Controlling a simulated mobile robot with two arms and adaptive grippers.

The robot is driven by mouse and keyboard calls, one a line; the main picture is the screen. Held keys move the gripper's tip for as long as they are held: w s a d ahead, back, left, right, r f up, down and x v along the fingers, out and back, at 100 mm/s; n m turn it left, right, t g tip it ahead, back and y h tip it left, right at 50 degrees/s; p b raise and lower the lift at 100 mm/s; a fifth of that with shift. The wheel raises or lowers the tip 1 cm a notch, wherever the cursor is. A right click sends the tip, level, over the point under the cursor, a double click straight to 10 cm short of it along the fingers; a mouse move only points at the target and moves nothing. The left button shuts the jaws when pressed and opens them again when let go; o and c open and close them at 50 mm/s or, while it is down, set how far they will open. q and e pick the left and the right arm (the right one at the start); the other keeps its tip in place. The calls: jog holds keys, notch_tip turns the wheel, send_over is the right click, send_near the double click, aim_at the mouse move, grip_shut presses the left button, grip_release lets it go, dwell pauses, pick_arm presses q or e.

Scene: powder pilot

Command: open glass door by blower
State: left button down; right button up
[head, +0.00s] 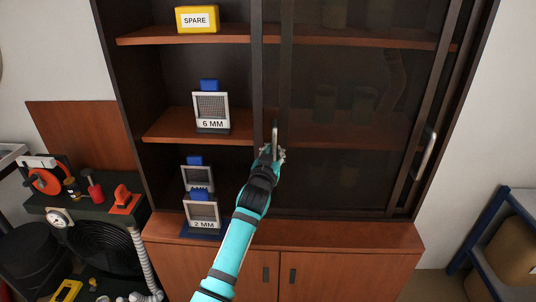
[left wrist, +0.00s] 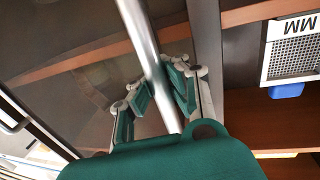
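The cabinet's glass doors (head: 345,110) overlap across the middle and right, with the left bay uncovered. An upright metal handle (head: 275,132) is at the left frame of the glass; its bar also shows in the left wrist view (left wrist: 143,35). My left gripper (head: 271,152) is at this handle, its green-padded fingers (left wrist: 163,93) on either side of the bar and closed about it. The finger contact is partly hidden. A second handle (head: 425,153) is at the right. The blower (head: 100,245), dark with a ribbed hose, stands at the lower left. My right gripper is not in view.
The left bay holds a yellow SPARE box (head: 197,19), a 6 MM screen (head: 211,108) and a 2 MM screen (head: 202,212). Wooden lower cupboards (head: 330,275) stand below. A blue rack with boxes (head: 490,225) is at the right.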

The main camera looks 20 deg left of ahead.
pick_arm(q)
jog(key=shift+d+f, duration=0.5)
jog(key=shift+d, duration=0.05)
jog(key=c, duration=1.2)
grip_release()
jog(key=shift+s+d+r, duration=0.2)
jog(key=shift+d+r, duration=0.05)
jog(key=shift+d, duration=0.15)
jog(key=shift+c, duration=0.2)
jog(key=shift+w+a+r, duration=0.1)
jog(key=shift+a+r, duration=0.05)
jog(key=shift+r, duration=0.05)
jog(key=s, duration=1.2)
